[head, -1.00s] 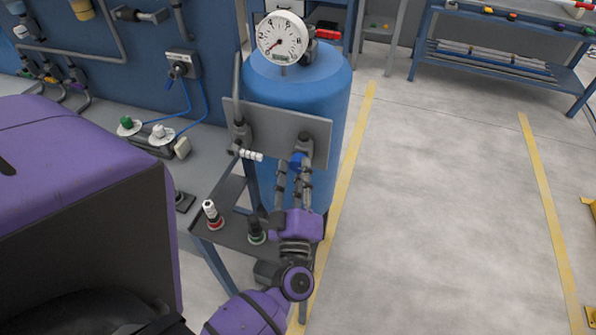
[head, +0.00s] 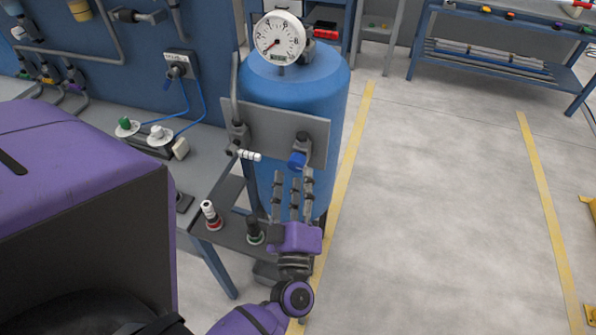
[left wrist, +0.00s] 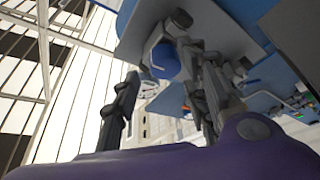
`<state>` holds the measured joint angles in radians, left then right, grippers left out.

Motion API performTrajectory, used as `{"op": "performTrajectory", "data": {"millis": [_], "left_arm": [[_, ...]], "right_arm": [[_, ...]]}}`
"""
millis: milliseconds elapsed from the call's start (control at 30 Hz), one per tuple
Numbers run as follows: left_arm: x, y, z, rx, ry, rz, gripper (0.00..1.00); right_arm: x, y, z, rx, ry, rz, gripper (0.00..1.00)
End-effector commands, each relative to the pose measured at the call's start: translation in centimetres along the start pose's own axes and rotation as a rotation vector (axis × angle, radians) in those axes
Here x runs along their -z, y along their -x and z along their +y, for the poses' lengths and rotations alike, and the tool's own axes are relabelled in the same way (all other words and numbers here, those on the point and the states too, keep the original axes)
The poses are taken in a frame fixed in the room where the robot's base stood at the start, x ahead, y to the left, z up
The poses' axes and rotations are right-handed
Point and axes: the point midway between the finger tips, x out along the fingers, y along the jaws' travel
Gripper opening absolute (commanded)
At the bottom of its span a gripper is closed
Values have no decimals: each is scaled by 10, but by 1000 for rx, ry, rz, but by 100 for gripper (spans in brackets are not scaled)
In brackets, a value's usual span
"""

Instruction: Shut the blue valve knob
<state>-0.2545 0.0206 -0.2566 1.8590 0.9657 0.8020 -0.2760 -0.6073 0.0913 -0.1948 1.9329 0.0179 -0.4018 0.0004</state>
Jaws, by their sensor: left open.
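The blue valve knob (head: 297,160) sits on a valve at the right side of the grey panel (head: 262,125), in front of the blue tank (head: 296,90). In the left wrist view the blue knob (left wrist: 164,60) shows between my fingers. My left gripper (head: 293,186) is purple with dark grey fingers. It is open and empty, just below the knob, with its fingers pointing up at it. A small gap shows between fingertips and knob in the head view. I cannot tell which way the knob is turned. My right gripper is not in view.
A second valve with a white handle (head: 249,155) is on the panel's left side. A pressure gauge (head: 280,38) tops the tank. The floor to the right is clear.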

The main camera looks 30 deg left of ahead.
Motion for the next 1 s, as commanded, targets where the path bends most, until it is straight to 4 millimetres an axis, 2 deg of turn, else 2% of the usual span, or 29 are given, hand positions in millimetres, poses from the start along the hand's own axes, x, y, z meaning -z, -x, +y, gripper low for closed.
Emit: {"op": "performTrajectory", "data": {"millis": [100, 300, 1000], "left_arm": [[0, 22, -1, 3, -1, -2, 41], [1, 43, 0, -1, -1, 1, 41], [1, 46, 0, -1, 0, 1, 41]], "right_arm": [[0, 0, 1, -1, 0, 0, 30], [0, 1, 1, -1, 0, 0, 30], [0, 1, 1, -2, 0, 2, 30]]}}
